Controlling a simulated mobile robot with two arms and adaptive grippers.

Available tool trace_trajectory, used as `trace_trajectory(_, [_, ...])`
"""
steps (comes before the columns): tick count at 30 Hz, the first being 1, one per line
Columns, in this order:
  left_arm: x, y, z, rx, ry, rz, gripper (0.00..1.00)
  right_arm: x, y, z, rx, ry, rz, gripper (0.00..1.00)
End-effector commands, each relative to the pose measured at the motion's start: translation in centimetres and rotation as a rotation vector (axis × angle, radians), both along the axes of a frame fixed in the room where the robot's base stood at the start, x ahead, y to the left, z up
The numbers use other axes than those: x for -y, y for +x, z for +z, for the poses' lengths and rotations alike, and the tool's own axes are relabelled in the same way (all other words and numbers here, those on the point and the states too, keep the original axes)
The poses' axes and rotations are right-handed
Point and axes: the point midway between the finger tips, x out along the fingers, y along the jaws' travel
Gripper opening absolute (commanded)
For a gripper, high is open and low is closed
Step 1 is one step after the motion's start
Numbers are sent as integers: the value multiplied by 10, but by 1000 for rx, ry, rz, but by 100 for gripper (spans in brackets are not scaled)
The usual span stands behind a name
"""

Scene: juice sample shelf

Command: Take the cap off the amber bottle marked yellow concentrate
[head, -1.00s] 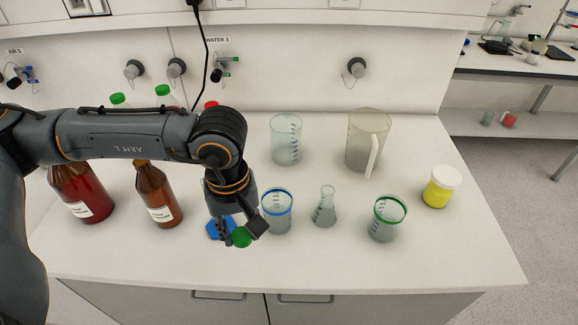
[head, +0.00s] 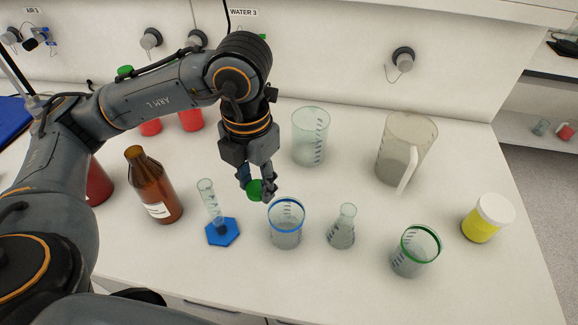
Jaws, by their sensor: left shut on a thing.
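An amber bottle (head: 153,190) with a white label stands upright on the bench, left of centre. Its neck is bare, with no cap on it; the label is too small to read. My left gripper (head: 257,188) is shut on a green cap (head: 255,190) and holds it in the air, right of the amber bottle and behind the blue-rimmed beaker. A second bottle with dark red contents (head: 99,184) stands further left, mostly hidden behind my arm. My right gripper is not in view.
A graduated cylinder with a blue base (head: 222,232), a blue-rimmed beaker (head: 286,226), a flask (head: 342,230) and a green-rimmed beaker (head: 415,252) stand along the front. A clear beaker (head: 310,137), a large jug (head: 402,150) and a yellow jar (head: 486,219) stand right.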

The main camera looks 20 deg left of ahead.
Motion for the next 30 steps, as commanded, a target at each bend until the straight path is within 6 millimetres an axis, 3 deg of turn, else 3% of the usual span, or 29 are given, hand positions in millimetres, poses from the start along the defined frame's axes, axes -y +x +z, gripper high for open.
trace_trajectory(5, [1,16,-5,-4,-1,54,0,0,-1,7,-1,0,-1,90])
trace_trajectory(11, [6,64,-24,-5,-1,54,0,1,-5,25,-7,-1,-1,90])
trace_trajectory(14, [8,89,-35,-4,-1,54,0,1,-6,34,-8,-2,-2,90])
trace_trajectory(18, [9,111,-64,-5,1,51,0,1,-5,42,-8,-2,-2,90])
trace_trajectory(24, [11,131,-89,-1,-1,49,0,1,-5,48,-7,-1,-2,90])
trace_trajectory(30, [11,138,-105,-5,1,48,0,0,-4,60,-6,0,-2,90])
